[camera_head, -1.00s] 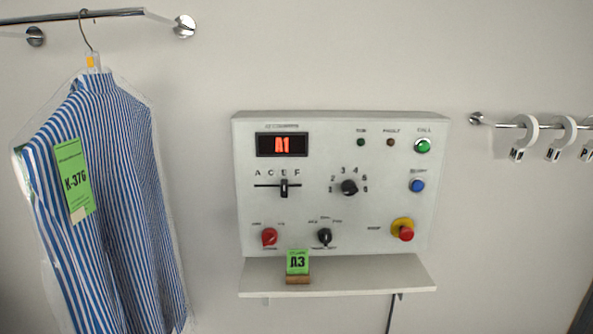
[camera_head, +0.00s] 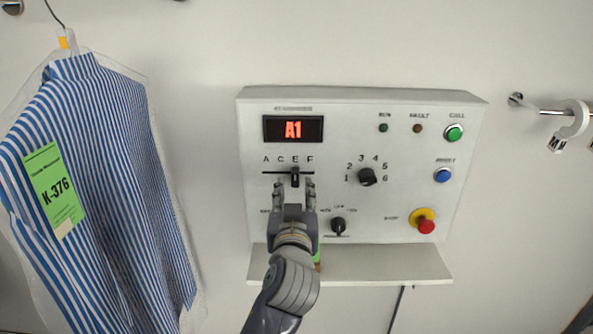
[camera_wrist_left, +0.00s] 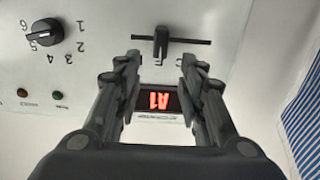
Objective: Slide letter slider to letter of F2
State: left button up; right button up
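The letter slider is a black knob (camera_head: 295,178) on a horizontal slot under the letters A, C, E, F. It sits under E. The display (camera_head: 293,129) above it reads A1 in red. My left gripper (camera_head: 294,186) is open, just below the slot, with its fingers spread to either side of the knob. In the left wrist view the knob (camera_wrist_left: 161,40) stands between and just beyond the open fingertips (camera_wrist_left: 160,58). Contact with it is not visible. The number dial (camera_head: 367,176) is right of the slider. My right gripper is not in view.
The panel (camera_head: 410,120) carries a green button (camera_head: 454,132), a blue button (camera_head: 443,175) and a red stop button (camera_head: 426,226). My left arm hides the red selector and most of the green card. A shelf (camera_head: 400,265) juts out below. A striped shirt (camera_head: 110,180) hangs left.

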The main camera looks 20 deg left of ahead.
aim_at(296, 176)
pick_arm(q)
jog(key=p+x, duration=0.1)
jog(key=x, duration=0.5)
jog(key=shift+p, duration=0.3)
jog(key=shift+x, duration=0.85)
jog(key=shift+f, duration=0.15)
grip_shut()
